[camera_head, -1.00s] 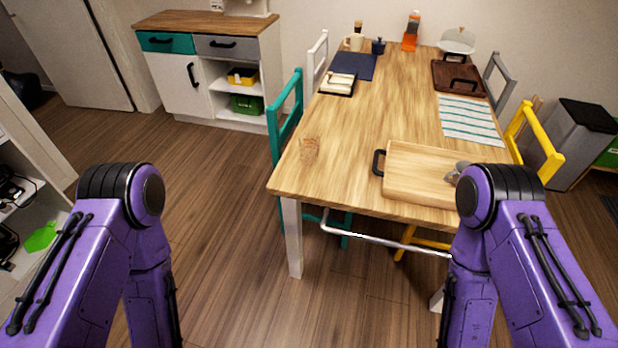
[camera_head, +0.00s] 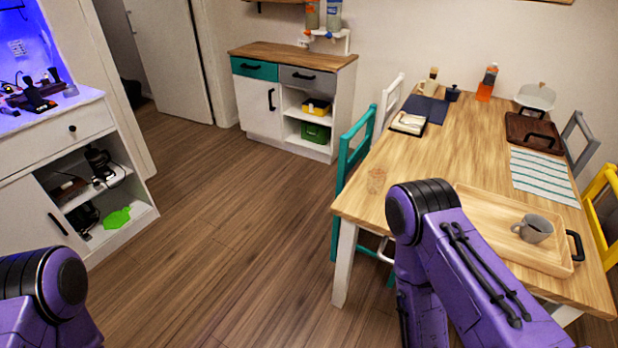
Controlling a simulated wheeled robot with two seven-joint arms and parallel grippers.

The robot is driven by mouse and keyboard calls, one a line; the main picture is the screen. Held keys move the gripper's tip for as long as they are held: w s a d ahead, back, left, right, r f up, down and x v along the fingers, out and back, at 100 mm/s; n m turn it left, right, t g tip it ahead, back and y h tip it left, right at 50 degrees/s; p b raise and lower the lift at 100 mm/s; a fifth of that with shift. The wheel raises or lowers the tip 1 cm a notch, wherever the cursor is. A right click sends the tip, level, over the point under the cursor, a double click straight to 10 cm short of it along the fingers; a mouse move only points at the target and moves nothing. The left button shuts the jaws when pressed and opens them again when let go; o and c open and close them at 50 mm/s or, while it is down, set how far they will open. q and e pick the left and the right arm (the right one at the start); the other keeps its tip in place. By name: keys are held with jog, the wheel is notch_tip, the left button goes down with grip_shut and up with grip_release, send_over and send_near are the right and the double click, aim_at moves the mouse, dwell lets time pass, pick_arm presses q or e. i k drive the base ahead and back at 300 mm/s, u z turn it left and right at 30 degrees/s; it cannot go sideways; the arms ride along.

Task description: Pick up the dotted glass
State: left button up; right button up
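My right arm's purple links rise in front of the table's near edge, to the right of the glass. My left arm's links show at the bottom left, away from the table. Neither gripper shows in the picture.
A wooden tray (camera_head: 477,241) with a grey cup (camera_head: 533,229) sits at the table's near side. A teal chair (camera_head: 350,165) stands at the table's left. A white cabinet (camera_head: 131,215) is at the left. The floor between is clear.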

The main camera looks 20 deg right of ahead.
aim_at(377, 172)
jog(key=u, duration=0.25)
jog(key=i, duration=1.2)
jog(key=z, duration=1.35)
